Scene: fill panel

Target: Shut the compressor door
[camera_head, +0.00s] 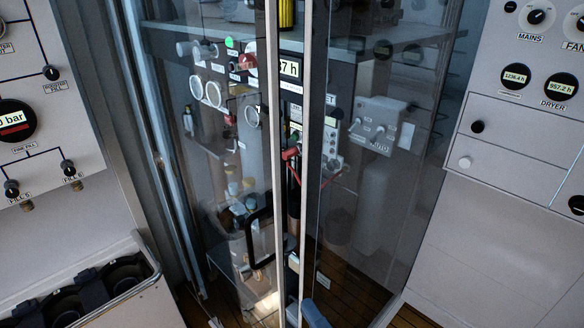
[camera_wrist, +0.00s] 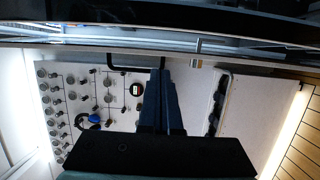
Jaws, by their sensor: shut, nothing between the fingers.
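The compressor door (camera_head: 225,165) is a clear glass panel with a pale vertical edge in the middle of the head view. It appears to stand open at an angle, but I cannot tell how wide the gap is. Its black handle (camera_head: 250,240) is low beside that edge. In the wrist view the door's edge bar (camera_wrist: 240,48) runs across the top, and the handle (camera_wrist: 125,68) hangs from it. My gripper (camera_wrist: 162,75) is dark blue, shut and empty, with its tips close to the handle and bar. I cannot tell whether they touch.
Compressor gauges and hoses (camera_head: 230,85) show behind the glass. A fill panel (camera_head: 35,95) stands left above a bin with dark round holders (camera_head: 95,283). A white control panel (camera_head: 520,120) stands right. Wooden floor (camera_head: 350,290) shows at the bottom.

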